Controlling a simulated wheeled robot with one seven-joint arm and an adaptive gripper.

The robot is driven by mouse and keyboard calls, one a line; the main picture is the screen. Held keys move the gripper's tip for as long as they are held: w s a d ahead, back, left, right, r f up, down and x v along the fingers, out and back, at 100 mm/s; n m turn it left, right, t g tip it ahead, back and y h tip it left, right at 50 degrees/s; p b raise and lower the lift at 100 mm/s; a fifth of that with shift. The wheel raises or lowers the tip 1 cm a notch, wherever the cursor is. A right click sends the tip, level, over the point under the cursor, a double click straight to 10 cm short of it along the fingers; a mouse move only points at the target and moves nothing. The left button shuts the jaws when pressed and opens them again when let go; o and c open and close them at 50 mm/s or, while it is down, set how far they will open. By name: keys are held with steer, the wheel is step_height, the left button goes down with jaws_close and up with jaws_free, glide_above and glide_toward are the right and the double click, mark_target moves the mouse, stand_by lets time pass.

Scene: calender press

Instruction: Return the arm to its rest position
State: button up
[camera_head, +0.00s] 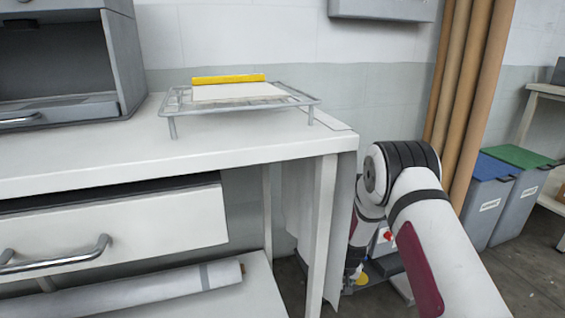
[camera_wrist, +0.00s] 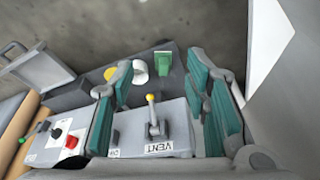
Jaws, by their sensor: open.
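My arm (camera_head: 430,240) shows at the right in the head view, bent at a dark ribbed joint, with its far part pointing down beside the right end of the white table. My gripper (camera_wrist: 160,75) shows in the wrist view as two teal-padded fingers, spread apart with nothing held between them. Beyond and between the fingers is a grey control box with a yellow-tipped lever (camera_wrist: 152,112) above a VENT label (camera_wrist: 159,147). The gap between fingers and lever is hard to judge.
The white table (camera_head: 240,146) bears a wire rack (camera_head: 171,104) with a yellow-edged sheet (camera_head: 235,90). Tall brown rolls (camera_head: 470,80) and lidded bins (camera_head: 490,205) stand right of my arm. In the wrist view, a red button (camera_wrist: 71,142) sits on a panel at the left.

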steer(key=w+v, duration=0.1)
steer(key=v, duration=1.7)
steer(key=s+r+g, duration=0.1)
steer(key=s+r, duration=1.1)
steer(key=r, duration=0.5)
steer(key=s+r+g, duration=0.1)
steer(key=s+r, duration=0.2)
steer(key=s, duration=0.8)
steer(key=s+r, duration=0.3)
steer(key=s, duration=0.9)
steer(key=s+r+g, duration=0.1)
steer(key=s+r, duration=0.2)
steer(key=s, duration=0.8)
step_height(320, 180, up, 36)
steer(key=n+t+p, duration=0.1)
steer(key=t+p, duration=0.3)
steer(key=p, duration=3)
steer(key=shift+d+f, duration=0.25)
steer(key=shift+d, duration=0.05)
